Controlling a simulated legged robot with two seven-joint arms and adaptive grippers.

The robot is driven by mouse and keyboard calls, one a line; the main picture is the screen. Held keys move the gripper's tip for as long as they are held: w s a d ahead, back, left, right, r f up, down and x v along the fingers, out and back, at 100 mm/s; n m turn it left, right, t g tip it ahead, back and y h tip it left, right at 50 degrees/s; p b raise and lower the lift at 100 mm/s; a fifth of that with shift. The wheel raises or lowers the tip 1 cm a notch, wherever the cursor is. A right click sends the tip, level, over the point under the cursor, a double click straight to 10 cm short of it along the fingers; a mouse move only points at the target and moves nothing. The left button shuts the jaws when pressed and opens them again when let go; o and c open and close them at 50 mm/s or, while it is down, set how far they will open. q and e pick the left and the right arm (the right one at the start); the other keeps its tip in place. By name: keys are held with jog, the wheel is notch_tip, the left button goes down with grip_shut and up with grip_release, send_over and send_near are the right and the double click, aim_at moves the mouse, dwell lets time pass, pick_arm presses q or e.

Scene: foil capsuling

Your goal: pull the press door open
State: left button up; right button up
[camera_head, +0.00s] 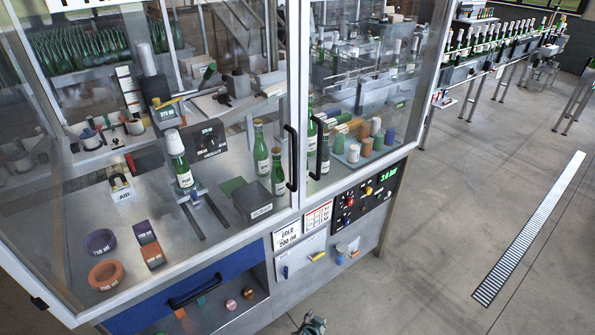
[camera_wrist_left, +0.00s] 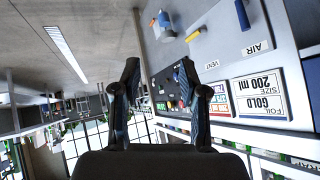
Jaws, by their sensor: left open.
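The press enclosure has a left glass door (camera_head: 230,120) with a metal frame and a black vertical handle (camera_head: 291,158). Beside it is a right glass door (camera_head: 375,110) with its own black handle (camera_head: 319,150). Both doors look shut, their handles side by side. My left gripper (camera_head: 312,324) just enters at the bottom edge of the head view, below and apart from the handles. In the left wrist view my left gripper (camera_wrist_left: 160,70) is open and empty, its two dark fingers apart; neither handle is clearly visible there. My right gripper is not in view.
A control panel (camera_head: 366,192) and size sign (camera_head: 286,236) sit below the doors; the sign shows in the wrist view (camera_wrist_left: 260,98). A blue drawer front (camera_head: 185,290) is at lower left. Bottles (camera_head: 261,150) stand behind the glass. The floor (camera_head: 480,190) at right is open.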

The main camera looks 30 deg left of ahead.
aim_at(295, 162)
pick_arm(q)
jog(key=w+a+r+n+t+y+p, duration=0.15)
jog(key=w+r, duration=0.25)
jog(key=r, duration=0.8)
jog(key=w+a+r+n+t+y+p, duration=0.1)
jog(key=w+r+t, duration=0.15)
jog(key=r, duration=0.95)
jog(key=s+a+r+n+t+y+p, duration=0.1)
jog(key=a+r+n+y, duration=0.25)
jog(key=r, duration=0.95)
jog(key=s+a+r+n+t+y+p, duration=0.15)
jog(key=a+r, duration=0.25)
jog(key=r, duration=1)
jog(key=shift+n+g, duration=0.25)
jog(key=shift+g, duration=0.1)
jog(key=p+x, duration=0.1)
jog(key=x, duration=0.7)
jog(key=p+x, duration=0.1)
jog(key=x, duration=0.7)
jog(key=shift+w+a+f, duration=0.2)
jog(key=shift+a, duration=0.15)
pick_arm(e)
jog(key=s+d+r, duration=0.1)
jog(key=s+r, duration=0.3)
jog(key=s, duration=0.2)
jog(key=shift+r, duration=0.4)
pick_arm(q)
jog(key=shift+d, duration=0.15)
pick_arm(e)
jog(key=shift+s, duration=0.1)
